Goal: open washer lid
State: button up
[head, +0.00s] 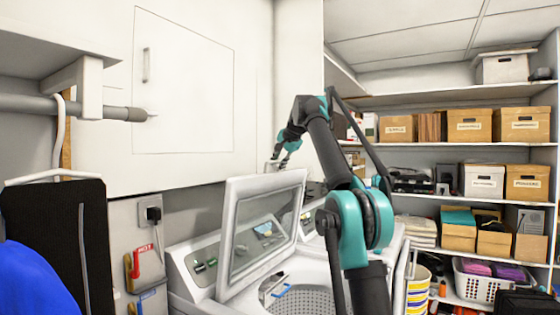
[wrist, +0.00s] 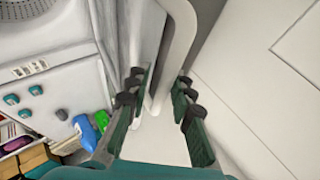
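The washer lid (head: 235,205) is a white frame around a see-through panel. It stands raised and steeply tilted above the washer (head: 195,262), and the perforated drum (head: 300,298) shows below it. My gripper (head: 279,163) is by the lid's upper edge, small in the head view and partly behind my arm. In the wrist view, my gripper (wrist: 160,80) has its fingers spread apart. A pale curved rim, seemingly the lid's (wrist: 180,50), runs down between and beyond them. I cannot tell whether either finger touches it.
A white wall cabinet (head: 190,85) hangs close behind the lid and gripper. Shelves with cardboard boxes (head: 470,125) stand at right, with a white laundry basket (head: 487,282) low down. A blue bottle (wrist: 86,135) and a green bottle (wrist: 102,120) show in the wrist view.

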jog(key=v, duration=1.2)
jog(key=shift+f, duration=0.1)
jog(key=shift+d, duration=0.1)
